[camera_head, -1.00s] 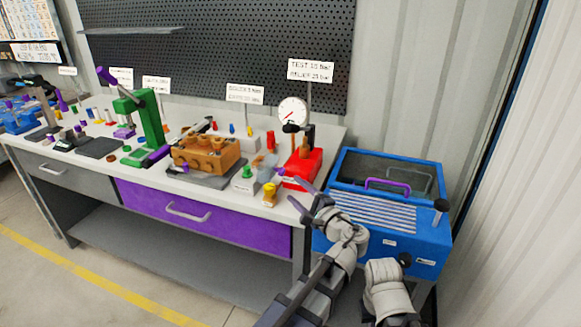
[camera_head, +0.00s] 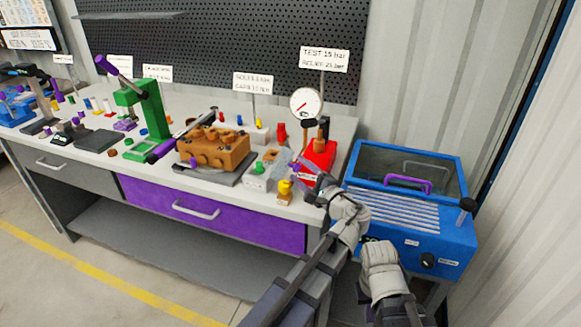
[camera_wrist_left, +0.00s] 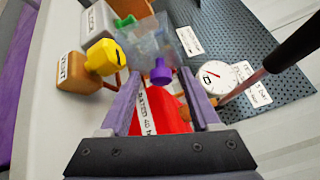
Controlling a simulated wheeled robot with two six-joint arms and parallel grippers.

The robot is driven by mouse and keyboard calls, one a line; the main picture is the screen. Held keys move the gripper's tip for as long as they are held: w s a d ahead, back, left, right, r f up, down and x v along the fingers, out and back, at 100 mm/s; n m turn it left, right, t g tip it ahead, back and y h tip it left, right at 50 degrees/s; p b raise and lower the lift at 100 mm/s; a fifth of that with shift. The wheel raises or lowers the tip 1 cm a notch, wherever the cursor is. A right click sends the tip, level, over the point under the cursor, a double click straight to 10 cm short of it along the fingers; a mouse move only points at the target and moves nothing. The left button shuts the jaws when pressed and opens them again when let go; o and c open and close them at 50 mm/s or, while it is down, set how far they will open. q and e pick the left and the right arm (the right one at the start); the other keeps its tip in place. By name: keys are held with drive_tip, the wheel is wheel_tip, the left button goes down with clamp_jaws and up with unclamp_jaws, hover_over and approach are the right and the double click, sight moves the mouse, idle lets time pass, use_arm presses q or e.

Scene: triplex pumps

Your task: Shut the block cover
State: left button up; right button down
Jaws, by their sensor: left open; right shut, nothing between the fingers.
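The block cover is a clear panel (camera_head: 281,159) with a purple knob (camera_wrist_left: 161,70). It stands raised at the small grey block (camera_head: 257,180), which has a green knob and a yellow fitting (camera_head: 285,187) beside it. The cover also shows in the left wrist view (camera_wrist_left: 152,42). My left gripper (camera_head: 302,172) is open at the cover's right side. In the left wrist view its two fingers (camera_wrist_left: 157,80) lie either side of the knob; I cannot tell whether they touch it. My right gripper (camera_head: 366,243) is low at the right, its fingers mostly hidden.
A red gauge stand (camera_head: 318,153) with a dial (camera_head: 306,103) is close behind my left gripper. An orange pump block (camera_head: 212,148) is to the left. A blue case (camera_head: 425,215) stands at the right. The bench's front strip (camera_head: 220,194) is clear.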

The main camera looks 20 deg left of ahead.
use_arm(q)
drive_tip(key=shift+w, duration=0.1)
clamp_jaws()
idle(0.5)
idle(0.9)
